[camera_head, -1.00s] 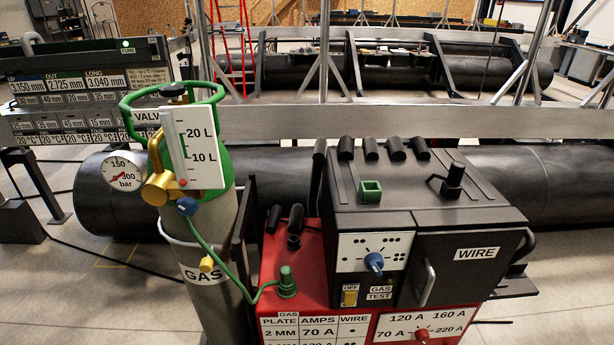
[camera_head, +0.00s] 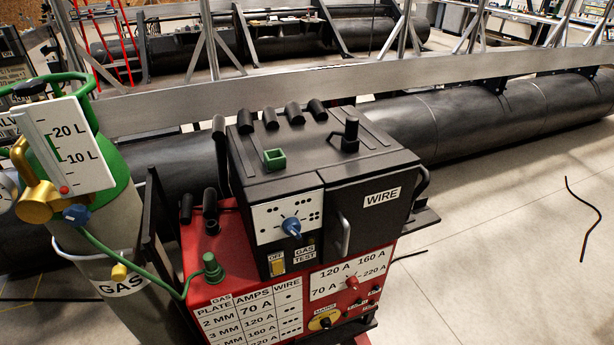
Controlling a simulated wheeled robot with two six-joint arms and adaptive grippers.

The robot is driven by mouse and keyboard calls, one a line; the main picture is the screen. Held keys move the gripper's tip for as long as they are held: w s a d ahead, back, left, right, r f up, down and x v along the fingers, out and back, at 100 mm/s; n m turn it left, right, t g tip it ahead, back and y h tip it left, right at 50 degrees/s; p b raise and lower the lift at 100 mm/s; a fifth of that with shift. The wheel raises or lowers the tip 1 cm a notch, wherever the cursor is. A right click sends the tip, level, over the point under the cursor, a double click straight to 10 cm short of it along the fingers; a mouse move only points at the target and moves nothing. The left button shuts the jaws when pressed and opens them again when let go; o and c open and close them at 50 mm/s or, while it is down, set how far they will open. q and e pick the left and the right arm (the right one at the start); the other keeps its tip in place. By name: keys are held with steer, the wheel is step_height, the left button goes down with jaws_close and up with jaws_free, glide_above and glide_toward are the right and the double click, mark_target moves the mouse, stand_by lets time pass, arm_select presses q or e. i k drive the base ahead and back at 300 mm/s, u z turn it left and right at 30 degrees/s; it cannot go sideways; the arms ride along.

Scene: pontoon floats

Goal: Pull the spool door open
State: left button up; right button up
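The spool door (camera_head: 371,212) is the black front panel marked WIRE on the right part of the black wire feeder (camera_head: 290,165). It looks closed. A grey upright handle (camera_head: 343,233) sits at the door's left edge. The feeder stands on a red welding machine (camera_head: 212,262). The control panel (camera_head: 288,222) with a blue knob is just left of the door. Neither of my grippers shows in the head view.
A grey gas cylinder (camera_head: 95,255) with a green guard, brass regulator and flow meter stands close at the left. Long black pontoon floats (camera_head: 480,112) and a grey beam (camera_head: 420,75) lie behind. The floor at the right (camera_head: 490,235) is mostly clear, with a thin dark cable.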

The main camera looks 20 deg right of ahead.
mark_target(359, 216)
steer(key=z, duration=2.4)
steer(key=k, duration=0.35)
steer(key=z, duration=0.05)
